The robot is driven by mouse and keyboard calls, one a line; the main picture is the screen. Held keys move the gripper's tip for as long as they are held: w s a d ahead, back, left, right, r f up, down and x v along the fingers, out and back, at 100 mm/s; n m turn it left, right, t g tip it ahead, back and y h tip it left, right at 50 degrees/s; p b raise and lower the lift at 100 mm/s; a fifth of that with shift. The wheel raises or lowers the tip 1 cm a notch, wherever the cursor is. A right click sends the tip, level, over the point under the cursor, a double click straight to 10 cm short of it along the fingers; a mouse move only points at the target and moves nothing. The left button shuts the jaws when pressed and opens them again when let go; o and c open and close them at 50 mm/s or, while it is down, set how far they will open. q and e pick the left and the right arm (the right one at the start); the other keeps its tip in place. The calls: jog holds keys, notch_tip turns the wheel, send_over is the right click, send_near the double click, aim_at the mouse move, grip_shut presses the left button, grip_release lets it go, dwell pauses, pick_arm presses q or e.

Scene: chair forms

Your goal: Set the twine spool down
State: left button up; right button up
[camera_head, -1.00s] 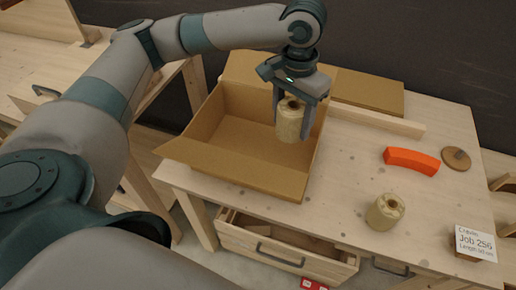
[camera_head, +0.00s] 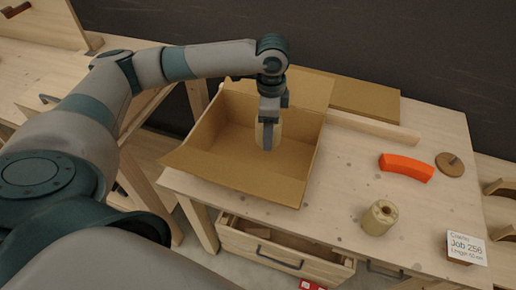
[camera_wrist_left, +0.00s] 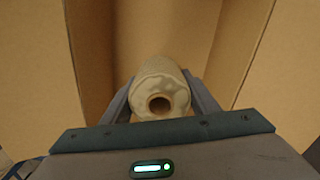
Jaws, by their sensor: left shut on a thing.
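My left gripper (camera_head: 268,138) is shut on a pale twine spool (camera_head: 259,132) and holds it inside the open cardboard box (camera_head: 240,170). In the head view the gripper hides most of the spool. In the left wrist view the spool (camera_wrist_left: 160,88) sits between the two fingers, its end with the dark centre hole facing the camera and box walls around it. I cannot tell whether the spool touches the box floor. A second similar spool (camera_head: 380,217) stands upright on the wooden table (camera_head: 340,190). My right gripper is not in view.
An orange curved piece (camera_head: 406,167) and a round wooden disc (camera_head: 450,164) lie on the table's right side. A job card (camera_head: 466,248) stands at the front right corner. A drawer (camera_head: 285,252) hangs open below. The box flaps are spread open.

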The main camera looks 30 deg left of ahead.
pick_arm(q)
jog(key=shift+f, duration=0.1)
jog(key=p, duration=0.1)
send_over(267, 163)
jog(key=shift+w+f, duration=0.1)
jog(key=shift+f, duration=2.95)
jog(key=shift+f+p, duration=0.6)
jog(key=shift+f, duration=1.25)
jog(key=shift+f, duration=0.15)
jog(key=o, duration=1.1)
jog(key=shift+o, duration=0.2)
